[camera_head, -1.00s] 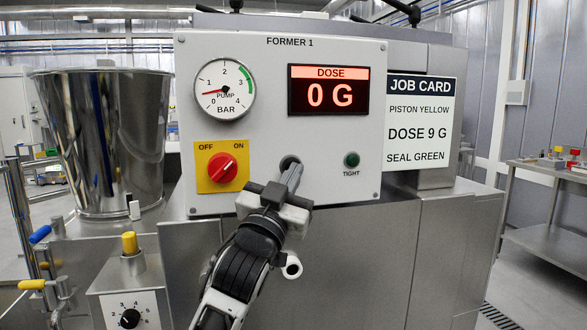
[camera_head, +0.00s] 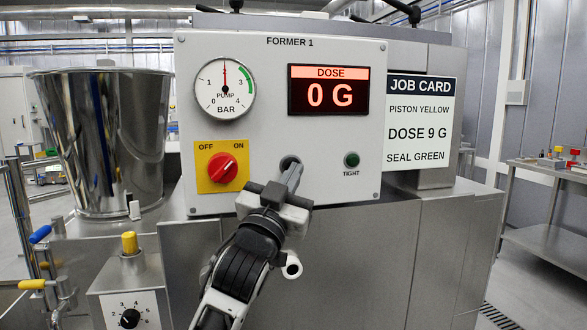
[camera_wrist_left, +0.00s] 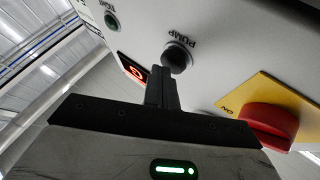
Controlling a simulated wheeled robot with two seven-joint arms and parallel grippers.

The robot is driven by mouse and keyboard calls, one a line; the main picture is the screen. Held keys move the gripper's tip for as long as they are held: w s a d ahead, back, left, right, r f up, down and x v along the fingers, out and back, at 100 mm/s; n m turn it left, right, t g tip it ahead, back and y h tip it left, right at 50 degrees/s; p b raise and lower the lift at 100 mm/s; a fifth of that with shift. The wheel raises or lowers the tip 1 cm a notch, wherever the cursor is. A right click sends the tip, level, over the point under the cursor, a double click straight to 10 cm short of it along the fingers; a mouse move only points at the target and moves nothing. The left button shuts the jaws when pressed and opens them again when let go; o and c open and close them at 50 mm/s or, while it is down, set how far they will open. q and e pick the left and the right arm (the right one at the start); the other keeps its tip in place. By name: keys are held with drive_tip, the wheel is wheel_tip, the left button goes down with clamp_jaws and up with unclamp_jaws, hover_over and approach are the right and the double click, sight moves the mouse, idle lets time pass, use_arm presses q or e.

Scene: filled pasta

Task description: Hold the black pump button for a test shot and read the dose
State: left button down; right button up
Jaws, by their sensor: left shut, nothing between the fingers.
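The black pump button (camera_wrist_left: 177,59) sits in a metal collar marked PUMP in the left wrist view. In the head view my gripper mostly covers the button's collar (camera_head: 285,161). My left gripper (camera_head: 292,172) is shut and empty, its fingertips at the button; I cannot tell how far the button is pressed. The fingers also show in the left wrist view (camera_wrist_left: 161,88). The dose display (camera_head: 329,91) reads 0 G. The pump gauge (camera_head: 225,89) needle points straight up, at about 2 bar. My right gripper is not in view.
The red switch (camera_head: 223,168) on its yellow plate is turned toward ON. The TIGHT lamp (camera_head: 352,160) looks dark green. The job card (camera_head: 419,123) says piston yellow, dose 9 G, seal green. A steel hopper (camera_head: 105,140) and a yellow-topped dial box (camera_head: 125,275) stand left.

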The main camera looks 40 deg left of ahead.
use_arm(q)
drive_tip(key=shift+s+d, duration=0.1)
idle(1.6)
drive_tip(key=shift+s+d, duration=0.45)
drive_tip(key=shift+d, duration=0.05)
drive_tip(key=s+d, duration=0.3)
drive_tip(key=shift+s+d, duration=0.15)
drive_tip(key=shift+d, duration=0.25)
idle(0.6)
